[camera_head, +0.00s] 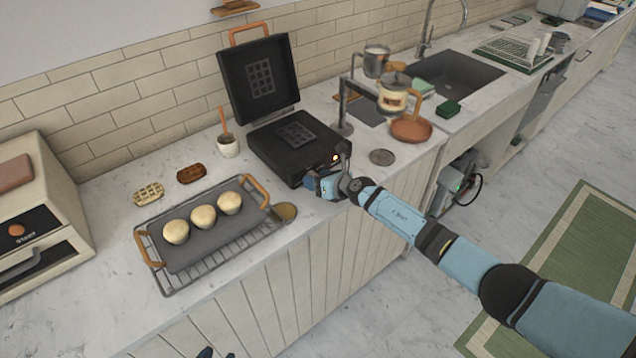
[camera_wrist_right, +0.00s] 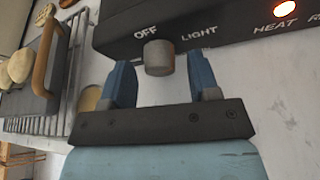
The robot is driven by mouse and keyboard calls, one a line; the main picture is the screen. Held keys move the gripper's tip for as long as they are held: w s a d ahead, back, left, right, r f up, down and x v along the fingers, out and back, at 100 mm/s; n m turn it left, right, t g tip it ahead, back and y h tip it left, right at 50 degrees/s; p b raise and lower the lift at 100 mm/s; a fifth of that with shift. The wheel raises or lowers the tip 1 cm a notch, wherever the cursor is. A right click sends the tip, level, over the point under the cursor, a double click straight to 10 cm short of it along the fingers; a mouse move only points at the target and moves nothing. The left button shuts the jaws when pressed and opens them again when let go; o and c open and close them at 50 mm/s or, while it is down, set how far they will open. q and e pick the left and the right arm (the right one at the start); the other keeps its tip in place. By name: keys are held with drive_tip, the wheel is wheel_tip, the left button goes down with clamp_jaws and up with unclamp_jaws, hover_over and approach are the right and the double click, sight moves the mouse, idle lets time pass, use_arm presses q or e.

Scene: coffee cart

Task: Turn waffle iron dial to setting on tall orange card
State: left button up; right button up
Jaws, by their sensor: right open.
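The black waffle iron (camera_head: 285,150) stands open on the counter, its lid (camera_head: 260,80) raised at the back. In the right wrist view its front panel (camera_wrist_right: 225,22) shows a grey dial (camera_wrist_right: 159,58) close below the word OFF, with LIGHT to the right. My right gripper (camera_wrist_right: 162,82) is open, with one blue finger on each side of the dial; I cannot tell whether they touch it. In the head view the right gripper (camera_head: 322,184) is at the iron's front and hides the dial. I cannot make out a tall orange card. Small dark tips at the bottom edge may be my left gripper (camera_head: 212,353).
An orange lamp (camera_wrist_right: 285,8) glows above HEAT. A dark tray (camera_head: 205,240) with pale dough balls sits on a wire rack left of the iron. A glass press (camera_head: 393,95) and brown pan (camera_head: 411,130) stand to the right.

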drive_tip(key=shift+c, duration=0.7)
drive_tip(key=c, duration=0.8)
drive_tip(key=m+b, duration=0.1)
drive_tip(key=m+y+b, duration=0.1)
drive_tip(key=b, duration=0.1)
drive_tip(key=shift+d+f+g+b, duration=0.1)
drive_tip(key=shift+f+g+b, duration=0.2)
drive_tip(key=shift+r+m+y, duration=0.25)
drive_tip(key=shift+m+y, duration=0.25)
drive_tip(key=shift+y, duration=0.1)
drive_tip(key=o, duration=0.9)
